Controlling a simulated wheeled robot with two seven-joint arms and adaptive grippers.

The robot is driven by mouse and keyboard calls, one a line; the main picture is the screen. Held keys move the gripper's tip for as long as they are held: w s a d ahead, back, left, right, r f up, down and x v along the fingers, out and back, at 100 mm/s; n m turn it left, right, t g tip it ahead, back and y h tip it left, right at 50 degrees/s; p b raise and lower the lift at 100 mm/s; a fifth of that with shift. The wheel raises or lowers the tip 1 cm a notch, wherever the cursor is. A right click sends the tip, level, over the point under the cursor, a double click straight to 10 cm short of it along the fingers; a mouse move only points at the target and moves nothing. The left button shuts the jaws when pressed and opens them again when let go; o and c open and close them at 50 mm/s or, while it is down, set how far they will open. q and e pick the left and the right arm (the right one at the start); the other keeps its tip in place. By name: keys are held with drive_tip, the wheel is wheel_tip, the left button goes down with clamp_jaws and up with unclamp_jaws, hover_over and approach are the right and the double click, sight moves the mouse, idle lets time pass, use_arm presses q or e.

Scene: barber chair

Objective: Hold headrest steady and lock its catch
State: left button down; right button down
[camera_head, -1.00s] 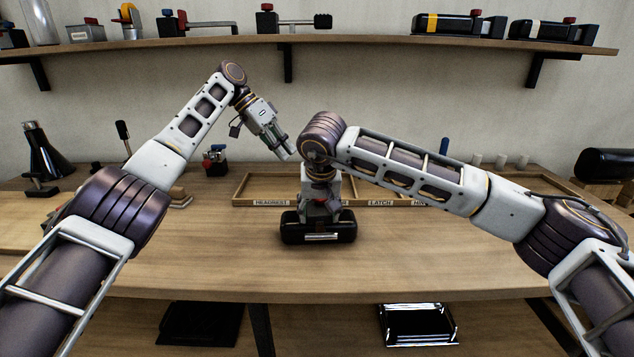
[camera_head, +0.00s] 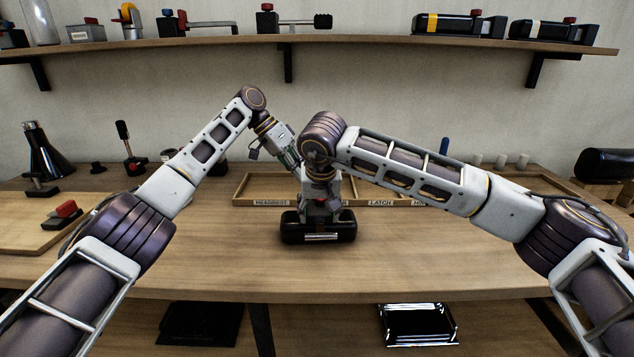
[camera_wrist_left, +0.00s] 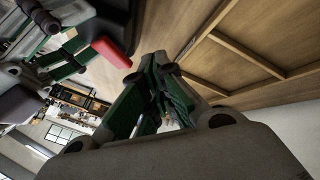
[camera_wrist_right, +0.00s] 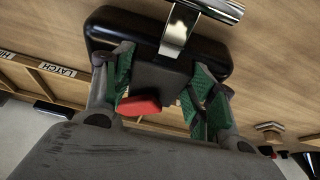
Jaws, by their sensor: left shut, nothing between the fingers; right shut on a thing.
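The headrest (camera_head: 292,232) is a black padded block on the middle of the table, with a chrome bar (camera_wrist_right: 180,30) on it. My right gripper (camera_head: 320,203) is over it from above. In the right wrist view, its green-padded fingers are shut on the headrest's dark central block (camera_wrist_right: 163,82). The red catch (camera_wrist_right: 138,106) shows between those fingers. In the left wrist view, my left gripper (camera_wrist_left: 158,62) is shut and empty, with its tips close to the red catch (camera_wrist_left: 111,53) and apart from it in the picture. In the head view, the left fingertips are partly hidden by my right wrist.
A shallow wooden tray (camera_head: 262,203) with labelled compartments lies behind the headrest. A board with a red-topped part (camera_head: 66,210) is at left, and small fixtures (camera_head: 132,163) stand behind the left arm. The front table is clear. A loaded shelf (camera_head: 360,42) runs above.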

drive_tip(key=shift+r, duration=0.1)
use_arm(q)
drive_tip(key=shift+s+d+f, duration=0.35)
drive_tip(key=shift+s+d, duration=0.15)
drive_tip(key=shift+d, duration=0.25)
drive_tip(key=shift+s+d+f, duration=0.35)
drive_tip(key=shift+s+d, duration=0.1)
drive_tip(key=shift+d, duration=0.3)
drive_tip(key=shift+s+d+f, duration=0.35)
drive_tip(key=shift+s+d, duration=0.15)
drive_tip(key=shift+d, duration=0.25)
